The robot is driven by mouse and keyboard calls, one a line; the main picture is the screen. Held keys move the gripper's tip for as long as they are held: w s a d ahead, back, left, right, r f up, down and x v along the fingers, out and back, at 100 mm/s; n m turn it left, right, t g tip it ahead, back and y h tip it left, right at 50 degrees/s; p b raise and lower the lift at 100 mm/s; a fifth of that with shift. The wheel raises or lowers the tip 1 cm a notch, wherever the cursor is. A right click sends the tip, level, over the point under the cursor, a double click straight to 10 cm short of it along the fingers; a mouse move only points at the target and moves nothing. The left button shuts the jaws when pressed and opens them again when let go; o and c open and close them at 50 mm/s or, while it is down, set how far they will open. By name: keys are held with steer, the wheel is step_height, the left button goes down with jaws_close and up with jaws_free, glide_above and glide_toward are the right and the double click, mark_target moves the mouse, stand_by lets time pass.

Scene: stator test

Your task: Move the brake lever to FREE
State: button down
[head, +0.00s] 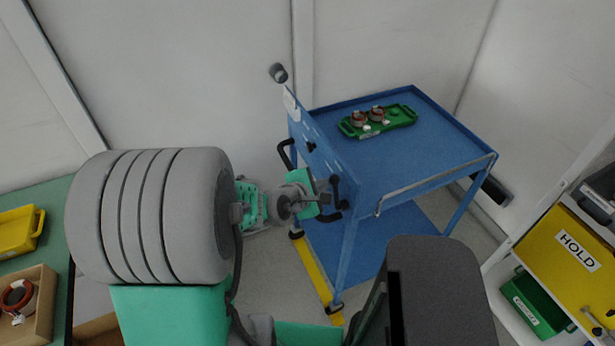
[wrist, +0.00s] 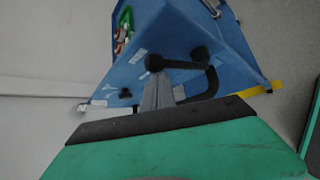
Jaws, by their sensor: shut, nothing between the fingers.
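The blue cart (head: 385,165) stands ahead, with a slanted blue panel on its near side.
A second black handle (head: 287,154) is on the panel's left. A green tray (head: 400,115) with red-ringed parts lies on the cart top. A yellow floor strip (head: 312,270) runs beside the cart. A yellow HOLD bin (head: 565,250) is at right.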

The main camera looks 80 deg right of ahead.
steer(key=shift+s+a+r+p, duration=0.15)
steer(key=shift+s+a+p, duration=0.1)
steer(key=shift+a+p, duration=0.2)
steer(key=shift+s+a+r+p, duration=0.1)
steer(key=shift+s+a+p, duration=0.15)
steer(key=shift+a, duration=0.2)
steer(key=shift+a+f, duration=0.1)
steer(key=shift+a, duration=0.05)
steer(key=w+d+f+b, duration=0.1)
steer(key=w+d+b, duration=0.1)
steer(key=w, duration=0.2)
steer(key=w+a+r+p, duration=0.1)
steer(key=w+a+r, duration=0.1)
steer(key=a, duration=0.7)
steer(key=shift+r, duration=0.15)
steer(key=shift+a, duration=0.1)
